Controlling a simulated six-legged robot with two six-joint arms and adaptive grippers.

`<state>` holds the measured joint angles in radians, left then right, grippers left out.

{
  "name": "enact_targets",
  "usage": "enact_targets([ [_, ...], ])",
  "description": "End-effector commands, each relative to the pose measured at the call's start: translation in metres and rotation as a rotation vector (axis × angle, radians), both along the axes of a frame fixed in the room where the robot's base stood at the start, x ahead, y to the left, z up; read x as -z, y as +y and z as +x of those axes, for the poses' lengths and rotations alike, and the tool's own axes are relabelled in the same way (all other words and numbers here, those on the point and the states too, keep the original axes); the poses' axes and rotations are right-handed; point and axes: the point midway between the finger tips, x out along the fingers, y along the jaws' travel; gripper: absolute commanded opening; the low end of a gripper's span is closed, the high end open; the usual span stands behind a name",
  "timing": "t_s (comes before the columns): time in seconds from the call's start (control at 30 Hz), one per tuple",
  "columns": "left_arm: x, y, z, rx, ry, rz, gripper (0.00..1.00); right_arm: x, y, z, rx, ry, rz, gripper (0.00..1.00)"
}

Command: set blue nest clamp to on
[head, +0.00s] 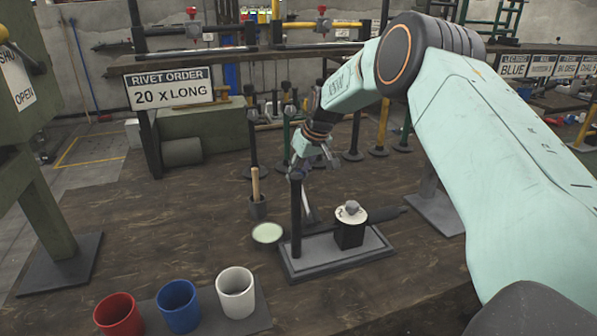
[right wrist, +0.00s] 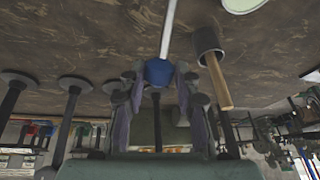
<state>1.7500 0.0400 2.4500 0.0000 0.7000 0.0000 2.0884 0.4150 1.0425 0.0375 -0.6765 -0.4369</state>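The blue knob (right wrist: 158,72) of a clamp lever shows in the right wrist view between the fingers of my right gripper (right wrist: 159,88). Its pale metal lever (right wrist: 169,25) runs up the picture from the knob. In the head view my right gripper (head: 315,162) is above the lever (head: 308,203), which slants on a grey fixture base (head: 335,262); the knob is hidden there. The fingers look open around the knob, with small gaps. A black post (head: 296,215) and a black block (head: 350,232) with a white marked top stand on the base. My left gripper is out of view.
A pale green dish (head: 267,233) and a dark cup with a wooden-handled tool (head: 256,195) stand left of the fixture. Red (head: 118,315), blue (head: 178,303) and white (head: 236,292) cups stand at front left. Several press posts and a rivet order sign (head: 169,88) are behind.

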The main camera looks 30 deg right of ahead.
Motion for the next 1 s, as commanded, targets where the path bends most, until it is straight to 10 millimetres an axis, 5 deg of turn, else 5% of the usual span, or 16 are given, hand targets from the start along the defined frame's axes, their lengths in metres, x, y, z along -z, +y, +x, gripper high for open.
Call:
enact_targets([
  [0.3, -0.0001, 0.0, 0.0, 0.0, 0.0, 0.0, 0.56, -0.0007, 0.0015, 0.0, 0.0, 0.0, 0.003, 0.0],
  [1.0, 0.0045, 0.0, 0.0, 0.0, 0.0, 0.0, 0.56, -0.0028, -0.0066, 0.0001, 0.0, -0.034, -0.006, 0.0],
])
